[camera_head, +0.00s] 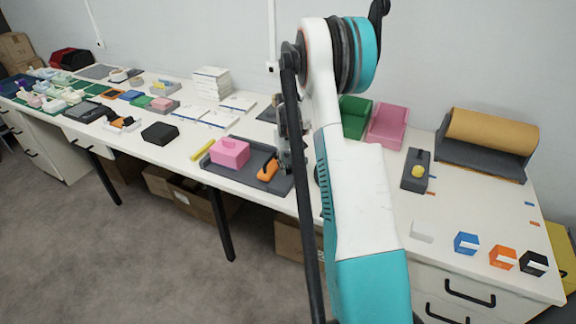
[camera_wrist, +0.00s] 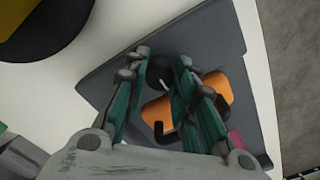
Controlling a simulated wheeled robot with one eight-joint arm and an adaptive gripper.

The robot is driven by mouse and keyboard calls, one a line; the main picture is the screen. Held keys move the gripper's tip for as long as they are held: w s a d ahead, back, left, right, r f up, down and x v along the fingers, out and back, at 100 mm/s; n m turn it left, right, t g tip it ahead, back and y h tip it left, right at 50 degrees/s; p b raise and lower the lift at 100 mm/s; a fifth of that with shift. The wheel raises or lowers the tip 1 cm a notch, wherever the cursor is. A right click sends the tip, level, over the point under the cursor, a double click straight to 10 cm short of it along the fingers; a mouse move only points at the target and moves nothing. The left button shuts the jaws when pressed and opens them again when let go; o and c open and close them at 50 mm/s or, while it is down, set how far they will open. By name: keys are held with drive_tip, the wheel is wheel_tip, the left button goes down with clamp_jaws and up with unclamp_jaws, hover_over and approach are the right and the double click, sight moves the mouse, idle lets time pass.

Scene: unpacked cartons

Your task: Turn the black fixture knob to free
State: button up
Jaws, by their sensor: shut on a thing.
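The black fixture knob (camera_wrist: 160,74) shows as a dark round shape with a thin pale mark between my fingertips in the wrist view. My gripper (camera_wrist: 163,64) is shut on it, with one finger on each side. The fingers hide much of the knob, and its turn position cannot be read. It is on the dark grey fixture tray (camera_wrist: 205,33). In the head view my gripper (camera_head: 291,143) is over the right part of that tray (camera_head: 262,148), pointing down, and my arm hides the knob.
An orange piece with a black handle (camera_wrist: 216,90) lies close beside my fingers; it also shows in the head view (camera_head: 268,170). A pink block (camera_head: 230,152) sits on the tray's left part. Green (camera_head: 355,117) and pink bins (camera_head: 388,126) stand behind my arm.

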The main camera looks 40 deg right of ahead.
sight(288, 167)
drive_tip(key=o, duration=1.1)
wheel_tip(288, 167, up, 12)
drive_tip(key=shift+r, duration=0.1)
idle(0.4)
